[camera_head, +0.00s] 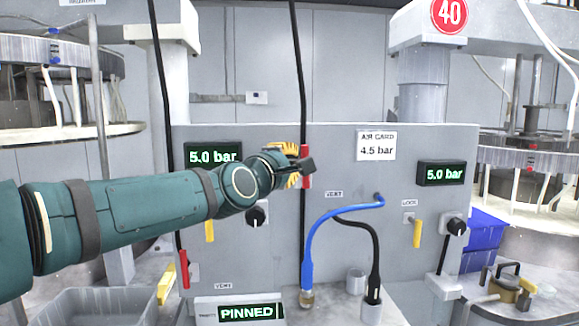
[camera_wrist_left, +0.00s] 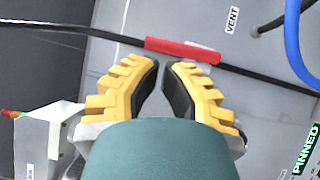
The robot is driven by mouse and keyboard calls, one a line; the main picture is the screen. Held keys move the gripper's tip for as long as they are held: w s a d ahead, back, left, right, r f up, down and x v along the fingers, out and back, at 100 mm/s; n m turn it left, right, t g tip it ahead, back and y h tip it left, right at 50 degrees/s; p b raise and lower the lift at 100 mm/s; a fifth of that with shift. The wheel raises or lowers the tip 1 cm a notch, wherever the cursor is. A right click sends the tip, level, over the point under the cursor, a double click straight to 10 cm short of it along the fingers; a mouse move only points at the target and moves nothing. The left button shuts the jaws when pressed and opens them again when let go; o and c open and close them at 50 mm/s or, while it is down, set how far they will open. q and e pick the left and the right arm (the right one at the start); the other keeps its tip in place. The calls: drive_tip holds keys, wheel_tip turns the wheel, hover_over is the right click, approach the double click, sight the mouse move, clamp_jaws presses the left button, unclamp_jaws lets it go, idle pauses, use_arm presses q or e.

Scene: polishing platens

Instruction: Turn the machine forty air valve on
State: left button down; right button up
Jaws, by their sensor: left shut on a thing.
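A red handle (camera_head: 306,181) lies upright along a black hose in the middle of the grey panel (camera_head: 335,150). In the left wrist view the red handle (camera_wrist_left: 182,50) lies along the black hose just beyond the fingertips. My left gripper (camera_head: 298,166) is at this handle, its yellow fingers partly hiding it. In the left wrist view my left gripper (camera_wrist_left: 162,68) has its fingertips drawn close together at the handle's edge; it is shut on it. The round red 40 sign (camera_head: 449,13) hangs above the panel's right side. My right gripper is not in view.
A second red handle (camera_head: 184,269) is at lower left. Yellow handles (camera_head: 210,231) (camera_head: 417,233) and black knobs (camera_head: 256,216) (camera_head: 457,227) sit on the panel. A blue hose (camera_head: 325,222) arches at right of the gripper. A PINNED display (camera_head: 248,313) stands below.

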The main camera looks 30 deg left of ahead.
use_arm(q)
drive_tip(key=s, duration=0.9)
drive_tip(key=shift+s+f, duration=0.2)
drive_tip(key=shift+s, duration=0.1)
